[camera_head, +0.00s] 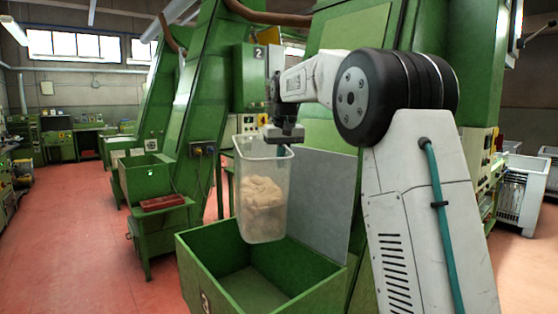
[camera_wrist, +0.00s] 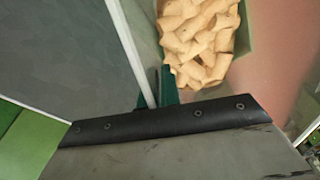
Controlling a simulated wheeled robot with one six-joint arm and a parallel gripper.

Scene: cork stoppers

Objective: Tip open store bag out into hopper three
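The open store bag (camera_head: 262,180), a clear tub-like container with tan cork stoppers (camera_head: 263,194) in its lower part, hangs nearly upright above hopper three. My gripper (camera_head: 284,137) is shut on its top rim. In the wrist view the gripper's fingers (camera_wrist: 158,92) pinch a pale rim, with the corks (camera_wrist: 200,38) heaped beyond. Hopper three (camera_head: 194,268) is a green open-topped box with a "3" on its front; the part of its floor in view looks bare. The bag hides part of the hopper's back rim.
A grey panel (camera_head: 325,195) stands upright at the hopper's back. Another green hopper (camera_head: 146,182) and a red tray (camera_head: 162,203) are to the left. A green machine marked 2 (camera_head: 250,75) rises behind. Red floor (camera_head: 75,240) is clear at left. White crates (camera_head: 522,190) stand at far right.

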